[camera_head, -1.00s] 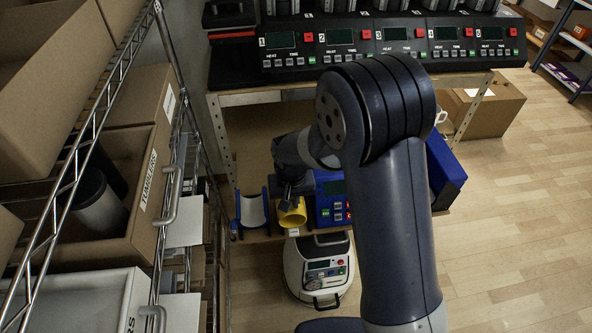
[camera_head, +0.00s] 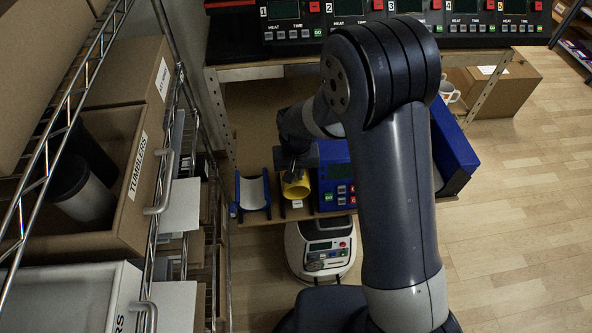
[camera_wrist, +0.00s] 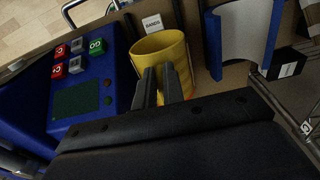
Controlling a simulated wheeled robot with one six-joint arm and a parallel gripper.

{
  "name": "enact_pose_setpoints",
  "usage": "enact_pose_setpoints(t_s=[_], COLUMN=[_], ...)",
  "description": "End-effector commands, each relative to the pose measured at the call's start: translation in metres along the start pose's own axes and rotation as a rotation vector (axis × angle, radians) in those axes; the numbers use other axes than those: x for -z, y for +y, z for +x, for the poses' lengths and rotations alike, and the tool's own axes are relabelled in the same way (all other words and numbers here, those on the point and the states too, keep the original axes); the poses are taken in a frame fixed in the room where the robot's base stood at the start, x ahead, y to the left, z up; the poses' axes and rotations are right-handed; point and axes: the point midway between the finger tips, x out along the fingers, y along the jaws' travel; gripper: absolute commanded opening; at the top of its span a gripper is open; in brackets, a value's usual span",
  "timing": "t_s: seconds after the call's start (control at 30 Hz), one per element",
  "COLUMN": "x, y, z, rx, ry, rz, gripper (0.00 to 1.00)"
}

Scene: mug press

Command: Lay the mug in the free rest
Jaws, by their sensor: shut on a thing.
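The yellow mug (camera_head: 293,189) is between the blue rest and the blue button box on the low shelf, and it also shows in the wrist view (camera_wrist: 160,46). My gripper (camera_wrist: 163,84) is shut on the mug at its near side, the two fingers close together; in the head view my gripper (camera_head: 291,168) is dark and partly hidden. The exact grasped part and whether the mug touches the shelf cannot be told. The blue rest (camera_head: 239,191) with a pale curved cradle is empty, left of the mug; it is at upper right in the wrist view (camera_wrist: 213,42).
The blue button box (camera_head: 334,178) stands close right of the mug. A small label card (camera_wrist: 152,23) is beside the mug. A wire rack with a tumbler box (camera_head: 120,215) stands at left. A white robot-like machine (camera_head: 320,250) is below the shelf.

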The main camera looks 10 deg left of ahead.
Motion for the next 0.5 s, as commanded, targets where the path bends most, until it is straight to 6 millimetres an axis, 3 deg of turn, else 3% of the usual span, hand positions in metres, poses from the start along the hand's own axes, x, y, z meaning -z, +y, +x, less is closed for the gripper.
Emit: enact_pose_setpoints(t_s=[0.5], x=[-0.001], y=[0.000], z=[0.032], rx=[0.000], ry=[0.001], rz=[0.000], gripper=[0.00])
